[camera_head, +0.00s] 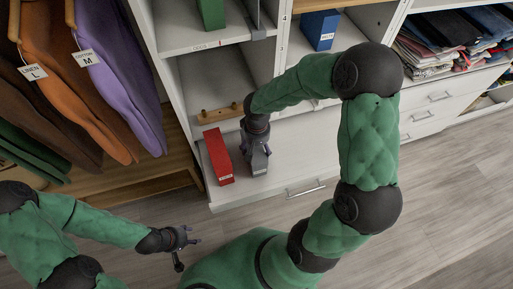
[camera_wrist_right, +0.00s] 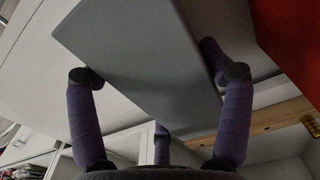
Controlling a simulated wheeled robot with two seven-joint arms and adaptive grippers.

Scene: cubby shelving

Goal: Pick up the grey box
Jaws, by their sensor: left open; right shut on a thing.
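The grey box (camera_wrist_right: 140,60) fills the middle of the right wrist view, between the purple fingers of my right gripper (camera_wrist_right: 160,85). In the head view the grey box (camera_head: 259,163) stands at the shelf front, partly hidden by my right gripper (camera_head: 257,147). My right gripper is shut on the grey box. I cannot tell whether the box touches the shelf surface. My left gripper (camera_head: 188,240) is open and empty at the lower left, away from the shelving.
A red box (camera_head: 218,156) stands just left of the grey box; it also shows in the right wrist view (camera_wrist_right: 290,40). A wooden rail (camera_head: 220,114) lies behind. Green (camera_head: 210,13) and blue (camera_head: 320,30) boxes sit in other cubbies. Hanging clothes (camera_head: 110,85) are at left.

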